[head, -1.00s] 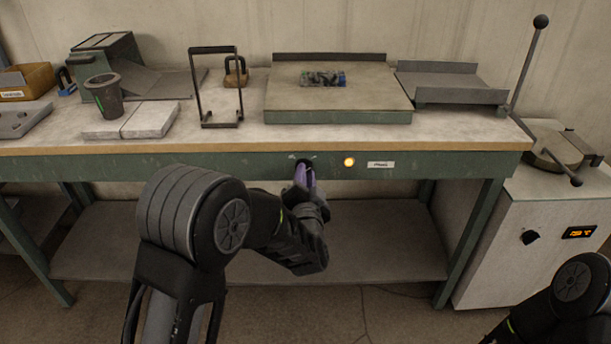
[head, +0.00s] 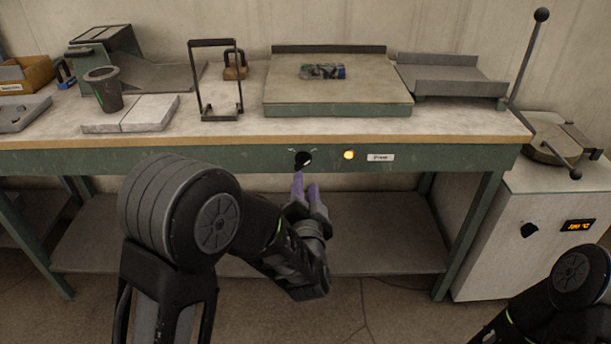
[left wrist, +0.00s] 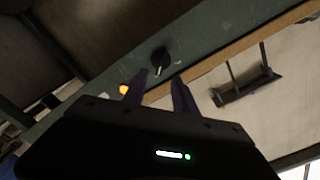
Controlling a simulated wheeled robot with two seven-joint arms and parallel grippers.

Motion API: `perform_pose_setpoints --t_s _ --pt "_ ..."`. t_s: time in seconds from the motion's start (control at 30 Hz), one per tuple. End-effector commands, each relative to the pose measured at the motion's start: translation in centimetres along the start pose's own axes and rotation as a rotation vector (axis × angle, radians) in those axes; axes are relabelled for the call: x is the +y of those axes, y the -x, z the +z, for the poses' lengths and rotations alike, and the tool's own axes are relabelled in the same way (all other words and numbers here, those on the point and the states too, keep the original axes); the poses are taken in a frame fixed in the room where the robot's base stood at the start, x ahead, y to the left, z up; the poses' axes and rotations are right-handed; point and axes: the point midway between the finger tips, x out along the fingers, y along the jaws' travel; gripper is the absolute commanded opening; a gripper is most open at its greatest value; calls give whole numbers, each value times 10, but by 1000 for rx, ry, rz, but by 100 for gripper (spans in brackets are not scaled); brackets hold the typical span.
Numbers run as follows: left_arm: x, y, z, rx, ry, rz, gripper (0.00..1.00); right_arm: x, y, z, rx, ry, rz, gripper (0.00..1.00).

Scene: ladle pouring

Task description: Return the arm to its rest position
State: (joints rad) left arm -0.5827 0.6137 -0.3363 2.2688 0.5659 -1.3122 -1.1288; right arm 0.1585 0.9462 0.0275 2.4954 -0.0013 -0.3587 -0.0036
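My left gripper (head: 306,184) is just below and in front of the black knob (head: 303,159) on the green bench front. Its purple fingers are apart with nothing between them. In the left wrist view, the left gripper (left wrist: 158,88) shows a gap between its fingers, and the knob (left wrist: 160,59) stands beyond the tips, apart from them. The orange lamp (head: 348,155) right of the knob is lit. Only a dark link of my right arm shows at the lower right; its gripper is out of view.
The workbench (head: 240,157) carries a dark cup (head: 104,90), a black wire frame (head: 217,80), a padlock (head: 235,67) and a plate (head: 338,108) with a small block (head: 323,72). A cabinet (head: 535,245) stands at the right. Lower shelf (head: 385,235) looks empty.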

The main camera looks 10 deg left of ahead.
Motion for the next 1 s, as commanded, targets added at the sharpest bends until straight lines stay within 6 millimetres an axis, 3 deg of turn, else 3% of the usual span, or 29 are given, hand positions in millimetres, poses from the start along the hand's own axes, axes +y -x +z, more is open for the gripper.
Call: perform_pose_setpoints --t_s 0.13,0.7,0.77,0.83,0.93,1.0 --pt "0 8 0 0 0 -1 34 0 0 0 0 0 0 66" --pt "4 8 2 -8 58 15 34 0 0 0 0 0 0 66" --pt "14 9 4 -17 119 57 34 0 0 0 0 0 0 66" --pt "39 14 6 -38 217 153 34 0 0 0 0 0 0 66" --pt "93 38 14 -104 355 347 34 0 0 0 0 0 0 66" --pt "134 61 38 -204 437 487 34 0 0 0 0 0 0 66"
